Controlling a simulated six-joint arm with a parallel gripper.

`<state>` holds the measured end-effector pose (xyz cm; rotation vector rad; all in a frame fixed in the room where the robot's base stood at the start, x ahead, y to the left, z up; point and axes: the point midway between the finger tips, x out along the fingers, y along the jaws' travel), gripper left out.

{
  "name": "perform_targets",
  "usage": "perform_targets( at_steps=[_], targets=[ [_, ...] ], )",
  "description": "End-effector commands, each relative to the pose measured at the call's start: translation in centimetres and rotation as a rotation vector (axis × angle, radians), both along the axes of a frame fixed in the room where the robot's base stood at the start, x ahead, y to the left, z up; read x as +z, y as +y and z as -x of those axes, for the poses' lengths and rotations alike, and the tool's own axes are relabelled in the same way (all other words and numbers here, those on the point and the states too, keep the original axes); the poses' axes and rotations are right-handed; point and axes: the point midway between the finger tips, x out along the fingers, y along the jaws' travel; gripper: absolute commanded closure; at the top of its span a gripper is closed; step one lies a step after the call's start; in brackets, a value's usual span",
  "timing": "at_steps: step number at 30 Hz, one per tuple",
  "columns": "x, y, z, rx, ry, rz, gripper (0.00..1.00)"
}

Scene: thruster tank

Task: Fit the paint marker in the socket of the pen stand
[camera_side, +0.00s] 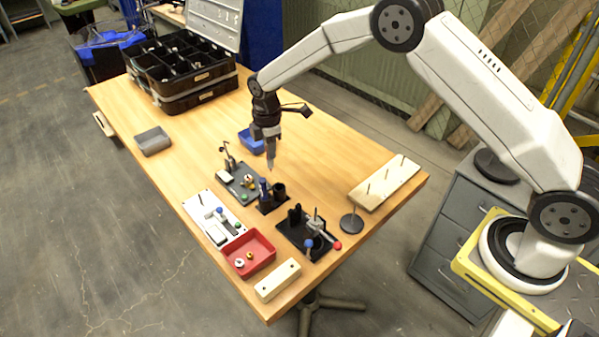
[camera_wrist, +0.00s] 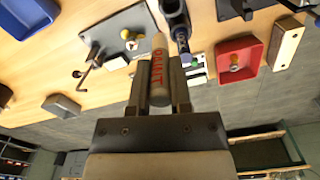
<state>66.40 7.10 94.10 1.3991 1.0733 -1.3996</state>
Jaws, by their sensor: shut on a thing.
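The paint marker (camera_wrist: 159,72), a grey cylinder with red lettering, is held between the two fingers of my gripper (camera_wrist: 160,88) in the wrist view. In the side view the marker (camera_side: 270,161) points down from my gripper (camera_side: 269,139), nearly upright, above the table. The black pen stand (camera_side: 280,190) is below and slightly right of the marker's tip, with a visible gap. A blue item stands in its left part; the right part is a dark open-looking cup. In the wrist view the pen stand (camera_wrist: 174,12) is cut by the top edge.
A grey plate with small fixtures (camera_side: 238,183) lies left of the stand. A black fixture (camera_side: 296,228), a red tray (camera_side: 263,243) and a white panel (camera_side: 205,212) lie nearer the front. A blue bin (camera_side: 250,142) sits behind my gripper.

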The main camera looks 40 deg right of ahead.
Motion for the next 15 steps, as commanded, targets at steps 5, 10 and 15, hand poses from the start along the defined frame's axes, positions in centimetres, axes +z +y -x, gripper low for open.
perform_targets(
  at_steps=[5,10,15],
  targets=[
    [0.1,-0.6,1.4,-0.001,0.000,0.000,1.00],
    [0.1,-0.8,2.0,0.000,0.000,0.000,1.00],
    [0.1,-0.8,2.0,0.000,0.000,0.000,1.00]
  ],
)
